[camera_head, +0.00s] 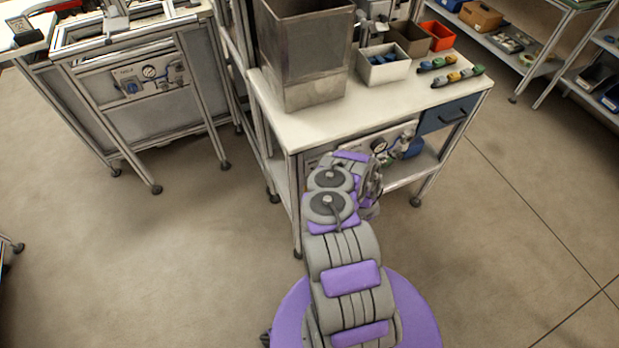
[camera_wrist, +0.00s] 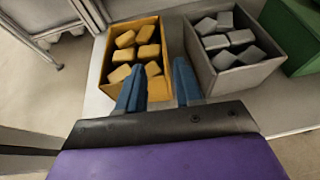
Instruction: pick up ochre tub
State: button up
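The ochre tub (camera_wrist: 94,85) stands on a pale surface in the wrist view, with several yellow-ochre blocks inside. My gripper (camera_wrist: 157,75) has its two blue fingers spread apart. The left finger overlaps the tub's near part; the right finger lies near its right side, by the gap to the grey tub. I cannot tell whether the fingers touch the tub. In the head view, my arm reaches to the near workbench's front, and I cannot make out the fingertips or this tub there.
A grey tub (camera_wrist: 221,79) of grey blocks stands close right of the ochre one, with a green tub (camera_wrist: 292,35) beyond. On the workbench (camera_head: 395,97) are a tall metal bin (camera_head: 309,60), a white tub (camera_head: 386,72) and small coloured items. The floor at left is clear.

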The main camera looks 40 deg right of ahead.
jog(key=x, duration=0.3)
jog(key=b+x, duration=0.1)
jog(key=x, duration=0.1)
jog(key=shift+d+f, duration=0.1)
jog(key=shift+d, duration=0.2)
jog(key=b+x, duration=0.1)
jog(key=x, duration=0.2)
jog(key=shift+w+f, duration=0.25)
jog(key=shift+w, duration=0.05)
jog(key=shift+w+d+f, duration=0.1)
jog(key=shift+w+d, duration=0.1)
jog(key=shift+d, duration=0.1)
jog(key=shift+a, duration=0.25)
jog(key=c, duration=0.6)
jog(key=shift+d, duration=0.1)
grip_shut()
jog(key=shift+s, duration=0.1)
